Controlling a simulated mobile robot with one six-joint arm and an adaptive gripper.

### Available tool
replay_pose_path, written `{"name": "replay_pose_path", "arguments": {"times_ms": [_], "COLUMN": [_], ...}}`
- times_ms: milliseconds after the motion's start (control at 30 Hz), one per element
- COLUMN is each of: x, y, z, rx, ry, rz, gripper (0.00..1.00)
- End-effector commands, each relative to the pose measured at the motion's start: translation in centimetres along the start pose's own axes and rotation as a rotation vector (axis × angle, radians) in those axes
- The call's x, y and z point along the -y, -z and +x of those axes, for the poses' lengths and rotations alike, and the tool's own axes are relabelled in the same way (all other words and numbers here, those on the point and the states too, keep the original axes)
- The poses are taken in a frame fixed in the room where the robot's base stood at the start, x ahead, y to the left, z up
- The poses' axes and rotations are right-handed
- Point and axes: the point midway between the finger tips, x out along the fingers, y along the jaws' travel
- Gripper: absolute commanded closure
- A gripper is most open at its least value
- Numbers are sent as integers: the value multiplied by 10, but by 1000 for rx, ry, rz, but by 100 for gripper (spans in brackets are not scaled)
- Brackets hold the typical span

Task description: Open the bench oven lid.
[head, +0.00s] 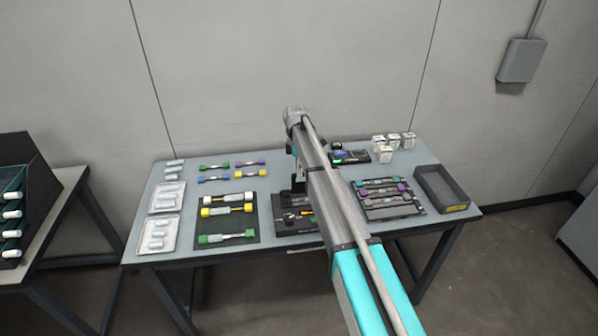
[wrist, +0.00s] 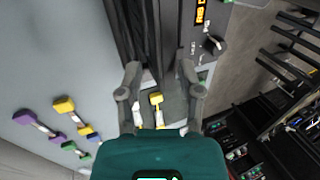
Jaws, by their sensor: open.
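My gripper (wrist: 160,80) is open in the wrist view, with its two grey fingers apart. A small yellow-ended piece (wrist: 156,99) shows in the gap between them, and I cannot tell its distance. Beyond the fingertips lies a dark ribbed surface (wrist: 144,30), beside a grey panel with an orange lit display (wrist: 201,12). This may be the bench oven, but I cannot tell its lid for sure. In the head view my arm crosses the middle of the bench and hides most of my gripper and part of the dark equipment (head: 287,221) there.
On the bench (head: 178,257), a black mat (head: 228,224) holds yellow and green-ended pieces. Clear packs (head: 158,234) lie at the left. A rack of purple-ended pieces (head: 386,197) and an empty dark tray (head: 441,188) are at the right. Small white boxes (head: 385,153) stand at the back.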

Motion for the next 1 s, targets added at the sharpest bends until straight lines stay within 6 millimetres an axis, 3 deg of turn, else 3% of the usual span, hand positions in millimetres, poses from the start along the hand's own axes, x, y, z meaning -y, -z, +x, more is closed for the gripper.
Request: {"name": "replay_pose_path", "arguments": {"times_ms": [1000], "x": [-13], "y": [0], "z": [-51], "rx": [0], "ry": [0], "rz": [0], "gripper": [53]}}
